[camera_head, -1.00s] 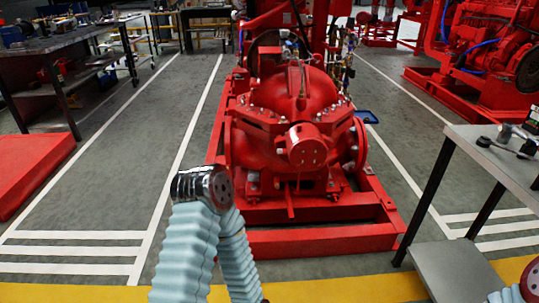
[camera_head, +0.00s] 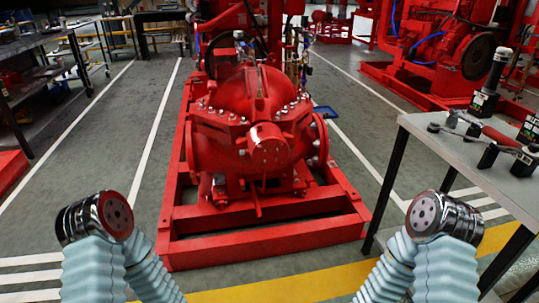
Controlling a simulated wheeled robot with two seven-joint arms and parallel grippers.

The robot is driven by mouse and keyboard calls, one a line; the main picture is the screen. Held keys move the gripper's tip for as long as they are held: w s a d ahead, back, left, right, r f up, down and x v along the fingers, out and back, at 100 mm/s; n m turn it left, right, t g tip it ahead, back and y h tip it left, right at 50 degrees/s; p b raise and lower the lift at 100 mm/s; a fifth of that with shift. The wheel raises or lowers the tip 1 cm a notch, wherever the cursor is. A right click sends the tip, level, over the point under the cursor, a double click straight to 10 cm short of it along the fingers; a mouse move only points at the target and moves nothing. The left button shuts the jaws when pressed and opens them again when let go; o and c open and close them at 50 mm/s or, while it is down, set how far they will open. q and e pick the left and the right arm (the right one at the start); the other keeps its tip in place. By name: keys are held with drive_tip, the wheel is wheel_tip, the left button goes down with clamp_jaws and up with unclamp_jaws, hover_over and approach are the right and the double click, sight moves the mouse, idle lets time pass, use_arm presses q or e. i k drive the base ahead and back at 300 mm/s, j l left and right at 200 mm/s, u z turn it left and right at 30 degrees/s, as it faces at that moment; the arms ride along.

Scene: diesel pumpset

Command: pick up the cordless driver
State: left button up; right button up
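I cannot pick out the cordless driver for sure. Small tools lie on the grey table (camera_head: 440,152) at the right, among them a red-handled tool (camera_head: 499,136) and a black piece (camera_head: 488,156) near the table's front edge. They are too small to name with certainty. Both my arms show only as pale blue sleeves with metal joints, low left and low right. Neither gripper's fingers are in view.
A large red pumpset (camera_head: 262,125) on a red base frame (camera_head: 265,243) stands in the middle. A dark workbench (camera_head: 30,45) is at the upper left. Another red engine (camera_head: 440,50) stands behind the right table.

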sight(502, 56)
drive_tip(key=z, duration=1.35)
